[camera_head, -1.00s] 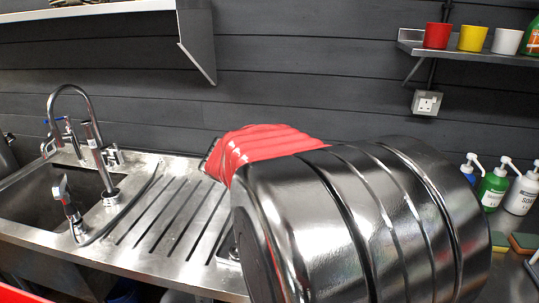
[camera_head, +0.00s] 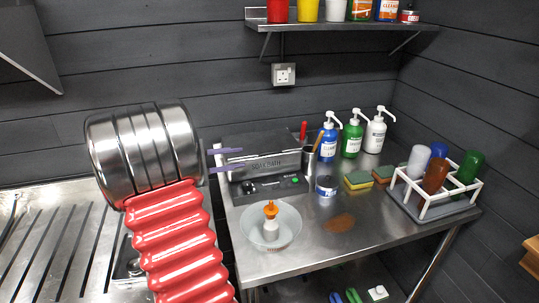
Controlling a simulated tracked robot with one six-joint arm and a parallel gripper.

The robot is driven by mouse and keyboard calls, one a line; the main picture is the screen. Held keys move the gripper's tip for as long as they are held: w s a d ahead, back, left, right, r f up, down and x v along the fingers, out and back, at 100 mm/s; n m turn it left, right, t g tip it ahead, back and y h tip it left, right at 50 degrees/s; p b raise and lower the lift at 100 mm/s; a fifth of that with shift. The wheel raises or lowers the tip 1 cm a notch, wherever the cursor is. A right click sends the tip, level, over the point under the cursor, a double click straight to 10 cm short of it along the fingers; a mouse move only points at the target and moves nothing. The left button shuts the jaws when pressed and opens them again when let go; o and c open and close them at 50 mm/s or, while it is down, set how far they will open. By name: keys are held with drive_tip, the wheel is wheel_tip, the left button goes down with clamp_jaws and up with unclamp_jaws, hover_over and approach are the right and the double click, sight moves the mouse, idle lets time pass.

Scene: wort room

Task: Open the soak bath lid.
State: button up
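My shiny arm hides the gripper's body.
A pale bowl with an orange-topped item (camera_head: 270,222) stands before the bath. A utensil pot (camera_head: 309,162), a tin (camera_head: 326,186), pump bottles (camera_head: 352,138), sponges (camera_head: 358,180) and a bottle rack (camera_head: 440,197) stand to its right. A brown spill (camera_head: 339,223) lies on the bench. A shelf (camera_head: 345,27) hangs above.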

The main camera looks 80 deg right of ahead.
sight(271, 153)
drive_tip(key=shift+d, duration=0.1)
drive_tip(key=x, duration=1.3)
drive_tip(key=shift+s+d+f, duration=0.15)
drive_tip(key=shift+s+d, duration=0.05)
drive_tip(key=shift+s, duration=0.05)
drive_tip(key=shift+c, duration=0.2)
clamp_jaws()
drive_tip(key=shift+a+f, duration=0.1)
drive_tip(key=shift+f, duration=0.1)
idle(0.7)
drive_tip(key=shift+a, duration=0.1)
drive_tip(key=shift+s+r, duration=0.1)
drive_tip(key=shift+s, duration=0.05)
